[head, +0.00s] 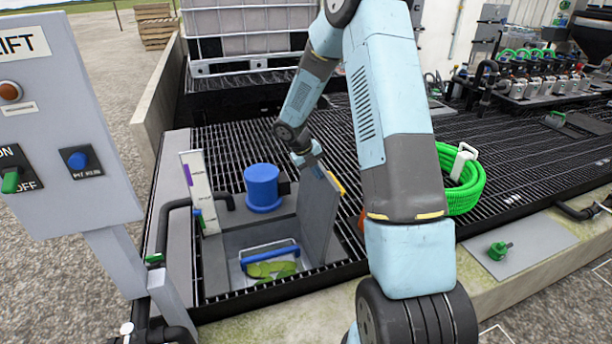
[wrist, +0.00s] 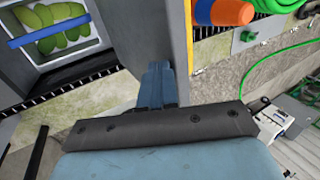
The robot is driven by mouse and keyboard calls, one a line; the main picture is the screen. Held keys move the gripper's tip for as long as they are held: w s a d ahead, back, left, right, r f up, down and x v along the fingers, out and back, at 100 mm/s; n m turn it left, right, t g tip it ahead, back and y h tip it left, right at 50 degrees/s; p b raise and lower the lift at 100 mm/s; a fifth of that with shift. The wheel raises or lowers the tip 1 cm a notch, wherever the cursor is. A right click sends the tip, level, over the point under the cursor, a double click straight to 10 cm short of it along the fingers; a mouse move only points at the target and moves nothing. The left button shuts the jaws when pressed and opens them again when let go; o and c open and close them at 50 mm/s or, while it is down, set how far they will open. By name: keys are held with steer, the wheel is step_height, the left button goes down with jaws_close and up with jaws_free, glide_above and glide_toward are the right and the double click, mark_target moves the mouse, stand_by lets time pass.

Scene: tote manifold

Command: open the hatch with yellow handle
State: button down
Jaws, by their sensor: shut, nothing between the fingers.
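The hatch is a grey panel (head: 318,205) standing upright, swung up beside an opening in the grating. Part of its yellow handle (head: 336,182) shows at its upper right edge. My gripper (head: 310,163) is at the top of the panel, on the opening's side. In the wrist view my gripper's fingers (wrist: 157,78) are together and empty, close to the grey panel (wrist: 150,25). A yellow strip (wrist: 188,30) runs along the panel's far side there. I cannot tell whether the fingers touch the panel.
A basket with a blue handle (head: 270,252) and green contents sits in the opening. A blue cylinder (head: 262,187) and a white gauge board (head: 198,190) stand beside it. A green hose coil (head: 467,182) lies right of my arm. A control panel (head: 65,130) stands at left.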

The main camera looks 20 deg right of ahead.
stand_by(0.4)
steer(key=shift+a, duration=0.3)
steer(key=v, duration=1.1)
steer(key=s+r+m+t, duration=0.1)
steer(key=s+r+m, duration=0.8)
steer(key=r+m, duration=0.15)
steer(key=s+a+r+m+t+y, duration=0.1)
steer(key=s+r+m, duration=0.2)
steer(key=s+m, duration=0.5)
steer(key=s+a+r+m+t+y, duration=0.1)
steer(key=s+r+m, duration=0.3)
steer(key=s+m, duration=0.5)
steer(key=s+a+r+m+t+y, duration=0.1)
steer(key=s+r+m+t+y, duration=0.1)
steer(key=s+m, duration=0.6)
steer(key=shift+s+a+r+t+y, duration=0.35)
steer(key=shift+s+r+y, duration=0.15)
steer(key=shift+s+r, duration=0.7)
